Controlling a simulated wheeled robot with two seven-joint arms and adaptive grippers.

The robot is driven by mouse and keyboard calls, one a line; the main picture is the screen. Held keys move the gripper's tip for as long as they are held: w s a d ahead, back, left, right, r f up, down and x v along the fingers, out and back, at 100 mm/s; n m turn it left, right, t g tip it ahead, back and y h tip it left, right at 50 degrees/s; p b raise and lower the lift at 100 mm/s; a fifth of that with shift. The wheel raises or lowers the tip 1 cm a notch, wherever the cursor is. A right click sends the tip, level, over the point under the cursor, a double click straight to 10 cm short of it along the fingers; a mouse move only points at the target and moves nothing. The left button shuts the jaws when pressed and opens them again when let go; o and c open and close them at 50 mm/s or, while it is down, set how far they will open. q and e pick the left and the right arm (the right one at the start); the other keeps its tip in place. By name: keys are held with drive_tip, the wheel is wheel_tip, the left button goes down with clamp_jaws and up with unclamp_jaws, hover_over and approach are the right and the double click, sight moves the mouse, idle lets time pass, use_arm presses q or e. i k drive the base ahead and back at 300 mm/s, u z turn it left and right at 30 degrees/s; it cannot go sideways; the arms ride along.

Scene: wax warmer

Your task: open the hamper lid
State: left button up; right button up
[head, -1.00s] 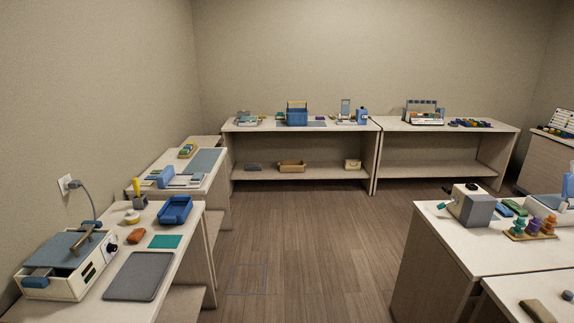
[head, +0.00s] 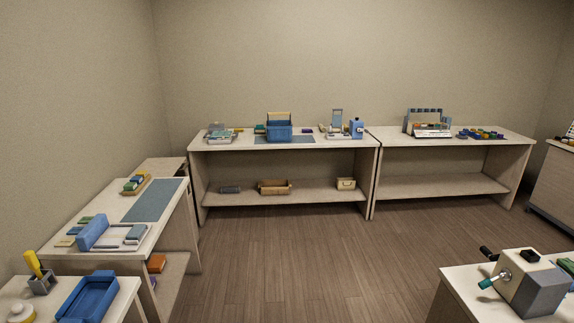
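A blue basket-like box with a tan upper part (head: 279,130) stands on the back left table (head: 225,147). It looks like the hamper, but it is too small to tell how its lid sits. A blue-grey mat (head: 300,139) lies under or beside it. Neither of my grippers is in view.
Wooden floor (head: 290,265) is open up to the back tables. A side table (head: 155,232) and a nearer one with a blue tray (head: 88,297) line the left. A table with a grey-and-cream device (head: 533,285) stands at the near right. A wooden crate (head: 274,187) sits on the lower shelf.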

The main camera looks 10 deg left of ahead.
sight(157, 167)
drive_tip(key=u, duration=0.1)
drive_tip(key=i, duration=1.9)
drive_tip(key=u, duration=0.65)
drive_tip(key=i, duration=1.95)
drive_tip(key=u, duration=1.3)
drive_tip(key=i, duration=1.3)
drive_tip(key=u, duration=0.4)
